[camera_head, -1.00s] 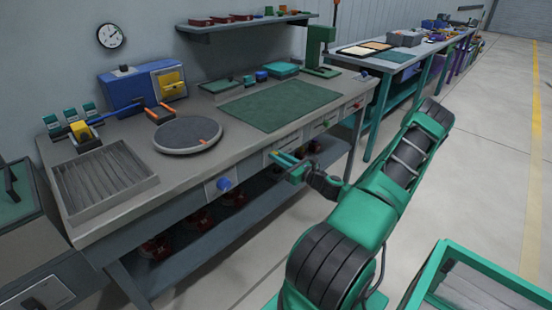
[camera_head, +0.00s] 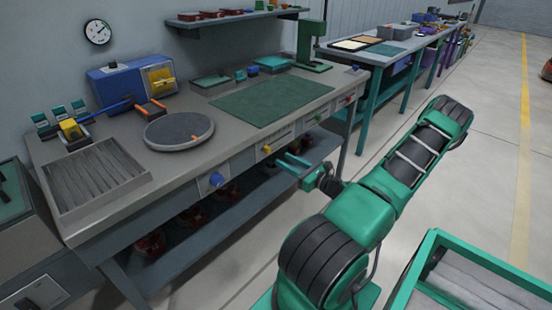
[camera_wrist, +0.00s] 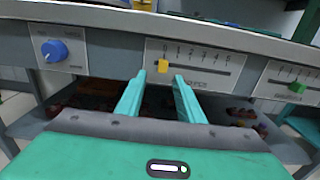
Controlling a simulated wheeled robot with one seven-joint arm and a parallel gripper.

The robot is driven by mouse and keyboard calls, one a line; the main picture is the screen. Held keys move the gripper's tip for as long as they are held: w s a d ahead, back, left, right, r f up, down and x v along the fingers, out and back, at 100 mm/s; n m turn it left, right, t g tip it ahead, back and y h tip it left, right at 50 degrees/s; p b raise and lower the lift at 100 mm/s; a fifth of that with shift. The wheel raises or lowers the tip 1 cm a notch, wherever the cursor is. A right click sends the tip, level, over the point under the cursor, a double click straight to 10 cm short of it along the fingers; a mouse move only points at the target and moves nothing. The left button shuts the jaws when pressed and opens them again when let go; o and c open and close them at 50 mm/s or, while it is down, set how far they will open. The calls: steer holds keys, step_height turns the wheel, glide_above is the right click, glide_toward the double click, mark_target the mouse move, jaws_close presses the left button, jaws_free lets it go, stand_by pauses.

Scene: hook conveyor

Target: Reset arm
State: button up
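My gripper (camera_head: 297,163) is in front of the workbench's front edge, near the yellow slider, in the head view. In the wrist view its two teal fingers (camera_wrist: 159,90) are spread apart with nothing between them. Beyond the fingertips is the front panel with a yellow slider (camera_wrist: 163,66) on a numbered scale, near its low end. A blue knob (camera_wrist: 54,50) is to its left and a green slider (camera_wrist: 296,87) to its right. The fingers appear apart from the panel. My arm reaches in from the lower right.
The workbench (camera_head: 225,150) carries a ribbed tray (camera_head: 92,178), a round turntable (camera_head: 178,131), a blue box (camera_head: 120,86) and a green mat (camera_head: 272,100). A teal-framed cart (camera_head: 470,270) stands at lower right. The floor (camera_head: 490,150) right of my arm is clear.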

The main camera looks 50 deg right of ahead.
steer(key=shift+s, duration=0.95)
